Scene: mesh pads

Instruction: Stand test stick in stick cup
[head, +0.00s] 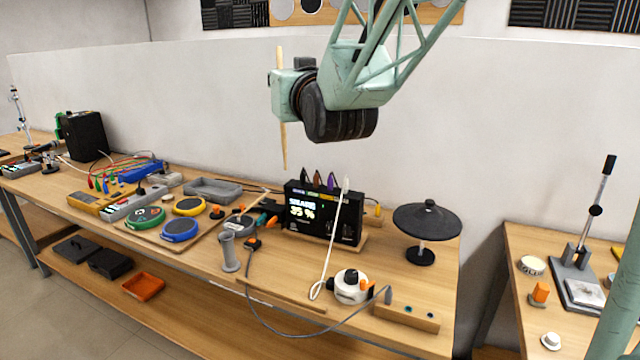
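The test stick (284,143) is a pale wooden stick, upright in mid-air in the head view. My gripper (284,95) is at the stick's middle, high above the bench. My wrist hides the fingers, but the stick hangs clear of everything else, so the gripper appears shut on it. The stick cup (229,253) looks to be the grey upright cylinder with a wide foot near the bench's front edge. It stands below and left of the stick's lower tip. The inside of the cup cannot be made out.
The wooden bench (205,270) holds round pads (180,229), a black display box (322,212) behind and right of the cup, and a grey tray (213,190). A cable (262,318) loops over the front edge.

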